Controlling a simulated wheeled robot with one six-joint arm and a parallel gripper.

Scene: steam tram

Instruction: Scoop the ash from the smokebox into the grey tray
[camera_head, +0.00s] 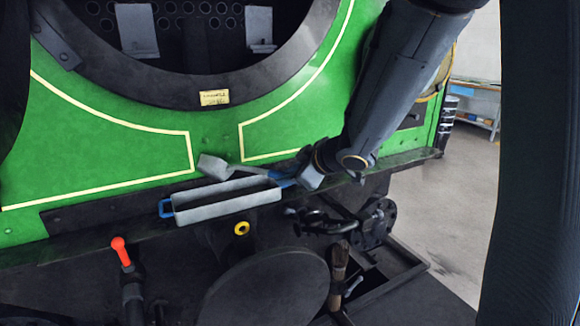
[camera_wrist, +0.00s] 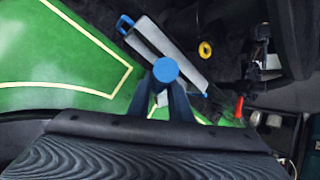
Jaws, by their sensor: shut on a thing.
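The grey tray (camera_head: 228,207) with blue end handles sits along the ledge below the smokebox opening; it also shows in the wrist view (camera_wrist: 190,62). Its narrow inside looks dark, and I cannot tell whether anything lies in it. My gripper (camera_head: 293,178) is at the tray's right end, shut on a scoop. The scoop's pale grey head (camera_head: 213,166) points left, just behind the tray in the head view. The round blue handle end (camera_wrist: 166,70) shows between my fingers (camera_wrist: 162,98) in the wrist view. The smokebox opening (camera_head: 190,75) is dark at its bottom; no ash is discernible.
Two grey plates (camera_head: 137,30) (camera_head: 260,28) stand inside the opening. Its thick dark rim (camera_head: 145,92) carries a small yellow plate. A red-tipped lever (camera_head: 119,250), a round dark disc (camera_head: 268,290) and a brush (camera_head: 338,275) are below the ledge. Open floor lies right.

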